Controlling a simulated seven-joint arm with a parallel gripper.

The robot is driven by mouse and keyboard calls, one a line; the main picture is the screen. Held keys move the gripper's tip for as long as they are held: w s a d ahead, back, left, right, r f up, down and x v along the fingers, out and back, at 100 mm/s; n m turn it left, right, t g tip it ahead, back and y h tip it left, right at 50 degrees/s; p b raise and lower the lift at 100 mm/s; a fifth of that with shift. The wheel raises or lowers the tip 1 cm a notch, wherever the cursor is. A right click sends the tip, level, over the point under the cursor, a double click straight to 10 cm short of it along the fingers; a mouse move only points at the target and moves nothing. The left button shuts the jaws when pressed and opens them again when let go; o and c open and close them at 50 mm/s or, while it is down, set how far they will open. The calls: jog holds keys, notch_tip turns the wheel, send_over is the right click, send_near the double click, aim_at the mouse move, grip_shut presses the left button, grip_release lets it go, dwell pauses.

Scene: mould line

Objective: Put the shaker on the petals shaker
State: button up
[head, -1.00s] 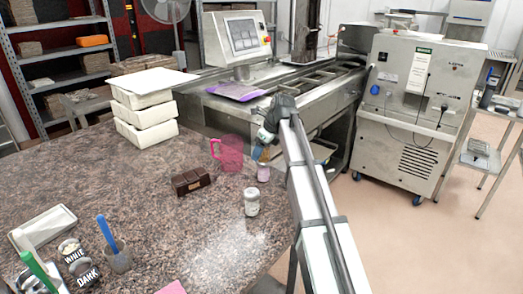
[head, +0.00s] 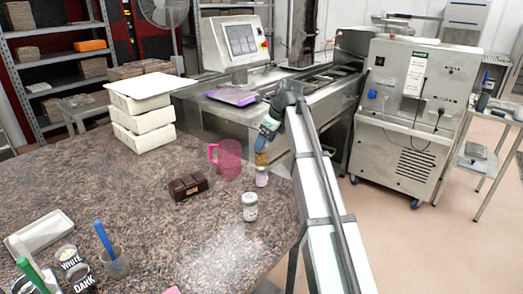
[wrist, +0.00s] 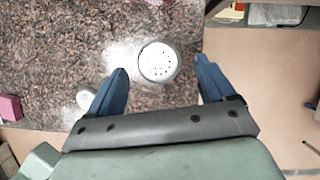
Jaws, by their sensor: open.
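A small shaker with lilac-pink contents (head: 262,177) stands upright near the far right corner of the table. A second, whitish-grey shaker (head: 249,207) stands upright nearer the camera; its label is too small to read. My gripper (head: 262,156) points down just above the lilac-pink shaker. In the wrist view, a round white perforated lid (wrist: 158,61) shows between the two open blue fingers of my gripper (wrist: 162,80), with room on both sides. By its place it is the lilac-pink shaker's. Another pale round top (wrist: 87,98) is partly hidden behind the left finger.
A pink jug (head: 226,158) stands just left of my gripper, and a brown chocolate-like block (head: 188,186) lies farther left. Stacked white moulds (head: 145,115) stand at the back. The table ends close to the right; its front middle is clear.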

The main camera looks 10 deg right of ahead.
jog(key=shift+v, duration=2.55)
